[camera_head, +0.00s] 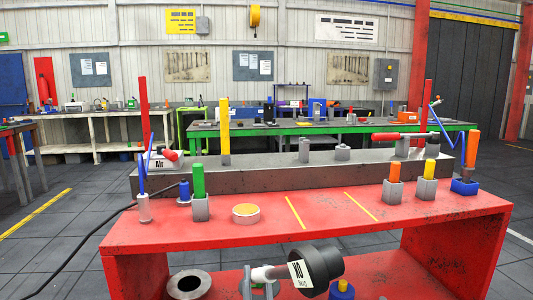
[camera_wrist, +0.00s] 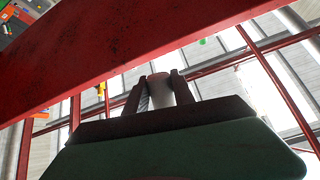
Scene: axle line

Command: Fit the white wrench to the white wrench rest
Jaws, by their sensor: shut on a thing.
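In the wrist view my gripper (camera_wrist: 160,88) is shut on a whitish cylinder, which looks like the handle of the white wrench (camera_wrist: 160,92). In the head view the white wrench (camera_head: 268,272) appears low in front of the red bench, its pale handle to the left and a thick black head with a white label to the right. A grey two-pronged piece shows under the handle; I cannot tell whether it is my fingers. I cannot single out the white wrench rest for certain; short grey posts (camera_head: 342,152) stand on the long grey beam.
A red-handled tool (camera_head: 385,136) lies on the beam at right. A grey ring (camera_head: 189,284) lies below. The bench's middle is clear.

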